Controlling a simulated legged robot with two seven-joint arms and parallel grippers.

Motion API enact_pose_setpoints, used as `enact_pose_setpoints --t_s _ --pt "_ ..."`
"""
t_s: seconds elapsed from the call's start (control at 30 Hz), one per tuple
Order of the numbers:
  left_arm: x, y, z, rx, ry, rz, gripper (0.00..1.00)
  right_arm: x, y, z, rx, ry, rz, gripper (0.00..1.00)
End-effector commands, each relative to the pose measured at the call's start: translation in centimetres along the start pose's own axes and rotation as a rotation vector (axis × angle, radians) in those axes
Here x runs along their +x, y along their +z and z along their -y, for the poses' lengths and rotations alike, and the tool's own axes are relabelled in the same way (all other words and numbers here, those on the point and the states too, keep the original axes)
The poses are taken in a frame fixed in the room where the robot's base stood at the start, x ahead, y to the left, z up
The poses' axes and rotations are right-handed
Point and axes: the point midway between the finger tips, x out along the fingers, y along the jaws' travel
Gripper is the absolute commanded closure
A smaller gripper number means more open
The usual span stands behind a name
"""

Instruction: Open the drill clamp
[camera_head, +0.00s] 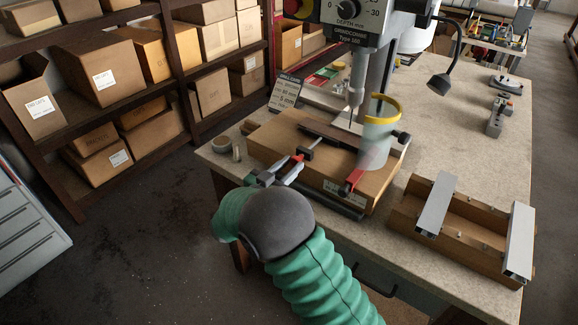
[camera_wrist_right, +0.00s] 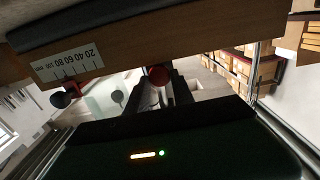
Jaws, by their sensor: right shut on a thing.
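The drill clamp is a wooden board (camera_head: 275,138) with dark bars, under the drill press on the bench. It has a red lever (camera_head: 352,181) at its right front and a second red-tipped handle (camera_head: 297,160) at its left front. My right gripper (camera_head: 285,172) reaches in from the front and is shut on that left handle. In the right wrist view, the red knob (camera_wrist_right: 158,76) sits between my right fingertips (camera_wrist_right: 160,92), partly hidden by them. The other red lever (camera_wrist_right: 85,88) stands apart from them. My left gripper is not in view.
The drill press (camera_head: 357,85) with a yellow-rimmed clear guard (camera_head: 380,130) stands over the clamp. A wooden tray (camera_head: 460,235) with two metal profiles (camera_head: 437,203) lies to the right. Shelves with boxes (camera_head: 110,70) stand at the left. The bench right of the drill is mostly clear.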

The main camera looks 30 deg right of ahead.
Motion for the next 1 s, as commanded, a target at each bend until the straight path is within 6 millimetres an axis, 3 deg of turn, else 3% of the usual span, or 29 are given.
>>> enact_pose_setpoints --t_s 0.17,0.4,0.53,0.87,0.9,1.0 --pt "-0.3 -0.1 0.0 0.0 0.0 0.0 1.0 -0.3 -0.6 0.1 0.006 0.0 -0.009 1.0" --pt "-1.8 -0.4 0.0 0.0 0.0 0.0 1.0 -5.7 -0.7 0.2 0.004 -0.006 -0.006 1.0" --pt "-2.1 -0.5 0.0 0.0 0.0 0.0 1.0 -7.8 -0.4 0.2 0.002 -0.004 -0.005 1.0" --pt "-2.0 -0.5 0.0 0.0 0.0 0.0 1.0 -8.3 -0.1 0.1 0.002 -0.004 -0.003 1.0" --pt "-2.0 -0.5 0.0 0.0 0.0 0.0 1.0 -8.3 -0.1 0.1 0.002 -0.004 -0.003 0.68" --pt "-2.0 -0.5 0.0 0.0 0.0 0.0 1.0 -8.2 -0.1 0.1 0.001 -0.003 -0.004 0.55"
